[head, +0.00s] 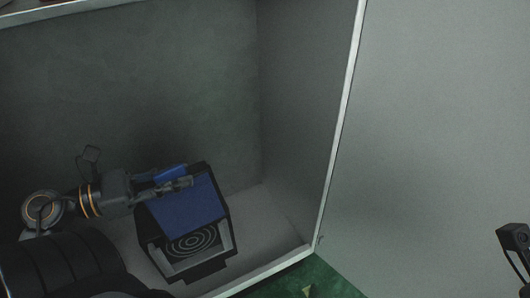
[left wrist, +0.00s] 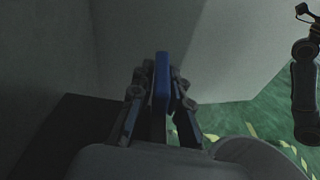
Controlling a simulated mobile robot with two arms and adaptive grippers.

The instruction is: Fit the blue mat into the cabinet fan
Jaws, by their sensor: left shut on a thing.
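The cabinet fan (head: 187,272) is a black, box-like housing with a round ringed grille, standing on the cabinet floor. The blue mat (head: 190,208) is a flat panel, tilted across the upper part of the fan, above the grille. Whether it is seated in the frame or only lies against it, I cannot tell. My left gripper (head: 180,181) reaches in from the left and is shut on the mat near its upper edge. In the left wrist view the mat (left wrist: 161,75) shows edge-on between both fingers. The fingers hide part of the mat. A dark part of my right arm shows at the right edge; its fingertips are unclear.
The fan is inside a grey open cabinet (head: 340,130), with its back wall and right side wall close by. A large pale panel (head: 440,150) stands to the right. Green floor (head: 325,280) with yellow marks shows below the cabinet edge.

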